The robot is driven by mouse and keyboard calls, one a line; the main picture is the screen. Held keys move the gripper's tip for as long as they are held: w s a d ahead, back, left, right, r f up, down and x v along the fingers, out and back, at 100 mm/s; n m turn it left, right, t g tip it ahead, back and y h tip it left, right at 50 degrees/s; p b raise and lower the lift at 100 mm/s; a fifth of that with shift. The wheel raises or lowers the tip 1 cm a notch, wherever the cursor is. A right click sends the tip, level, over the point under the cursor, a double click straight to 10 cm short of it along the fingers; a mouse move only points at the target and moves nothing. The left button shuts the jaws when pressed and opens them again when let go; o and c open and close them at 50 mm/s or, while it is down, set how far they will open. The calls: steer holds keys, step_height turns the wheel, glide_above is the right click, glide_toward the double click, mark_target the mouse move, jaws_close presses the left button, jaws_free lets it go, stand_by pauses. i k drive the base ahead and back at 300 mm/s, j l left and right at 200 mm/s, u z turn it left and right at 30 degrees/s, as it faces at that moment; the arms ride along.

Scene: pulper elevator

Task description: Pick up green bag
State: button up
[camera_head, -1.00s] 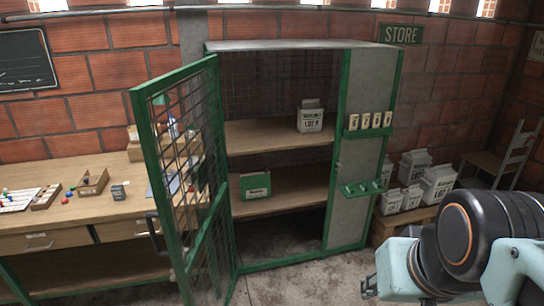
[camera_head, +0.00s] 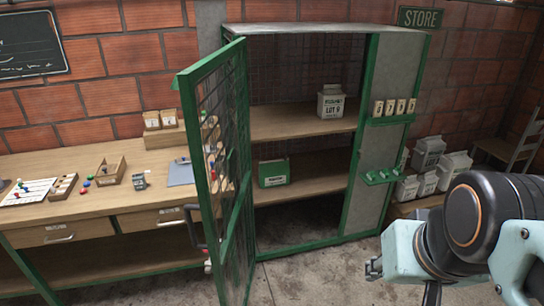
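The green bag (camera_head: 273,173) stands upright on the lower wooden shelf of the open cabinet, toward its left side. It is a boxy green pack with a pale label on its front. The edge of the open mesh door is just left of it. My arm (camera_head: 470,235) shows at the lower right, outside the cabinet and well apart from the bag.
The mesh door (camera_head: 222,170) swings out toward me, left of the cabinet opening. A white-grey bag (camera_head: 331,101) stands on the upper shelf (camera_head: 290,122). Workbench (camera_head: 110,195) is at left; several grey bags (camera_head: 428,152) sit at right. The floor (camera_head: 310,275) in front is clear.

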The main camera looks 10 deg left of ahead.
mark_target(277, 172)
steer(key=j+z, duration=0.2)
steer(key=j, duration=2.15)
steer(key=i+l+u, duration=0.1)
steer(key=l+u, duration=0.15)
steer(key=l, duration=0.55)
steer(key=i+l+u, duration=0.1)
steer(key=l+u, duration=0.15)
steer(key=l, duration=0.55)
